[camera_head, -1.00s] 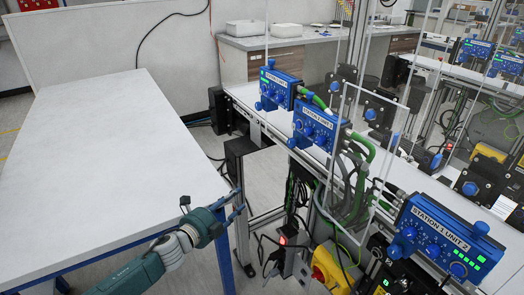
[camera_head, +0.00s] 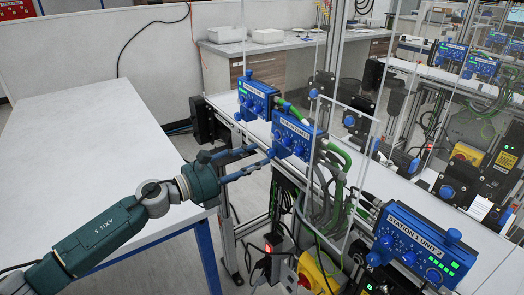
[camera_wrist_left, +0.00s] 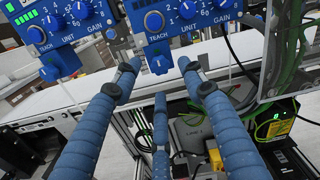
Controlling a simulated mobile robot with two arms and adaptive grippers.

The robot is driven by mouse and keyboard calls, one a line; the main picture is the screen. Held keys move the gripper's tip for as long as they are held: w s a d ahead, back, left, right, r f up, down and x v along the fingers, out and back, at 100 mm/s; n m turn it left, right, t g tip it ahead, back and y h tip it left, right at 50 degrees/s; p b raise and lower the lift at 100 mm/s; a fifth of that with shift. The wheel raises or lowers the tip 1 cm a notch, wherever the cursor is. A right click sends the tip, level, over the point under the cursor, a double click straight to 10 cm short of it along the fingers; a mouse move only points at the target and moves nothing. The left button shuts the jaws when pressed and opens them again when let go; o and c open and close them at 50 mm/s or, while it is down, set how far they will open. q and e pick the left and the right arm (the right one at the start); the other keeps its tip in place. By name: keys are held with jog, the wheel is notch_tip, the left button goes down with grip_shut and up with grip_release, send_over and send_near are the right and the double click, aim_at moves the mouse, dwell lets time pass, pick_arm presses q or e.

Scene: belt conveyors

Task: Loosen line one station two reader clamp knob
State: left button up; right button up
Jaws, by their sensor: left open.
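A row of blue reader boxes is on the conveyor frame. The middle box (camera_head: 293,136) has a label too small to read surely; the front one (camera_head: 425,245) reads "STATION 1 UNIT 2". My left gripper (camera_head: 261,151) is open, its blue fingers reaching toward the middle box's lower left corner. In the left wrist view, a blue knob (camera_wrist_left: 160,64) hangs below a reader box (camera_wrist_left: 178,20), between the upper fingertips of my left gripper (camera_wrist_left: 158,78). Contact cannot be told. My right gripper is out of view.
Another reader box (camera_head: 257,98) stands farther back. Clear panels (camera_head: 345,150) rise near the boxes, with green and grey cables behind. A bare white table (camera_head: 90,160) lies left. A yellow and red switch (camera_head: 316,272) sits below the conveyor.

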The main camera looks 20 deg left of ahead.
aim_at(268, 154)
pick_arm(q)
jog(key=shift+p+x, duration=0.35)
jog(key=shift+x, duration=1.2)
jog(key=shift+c, duration=0.2)
grip_shut()
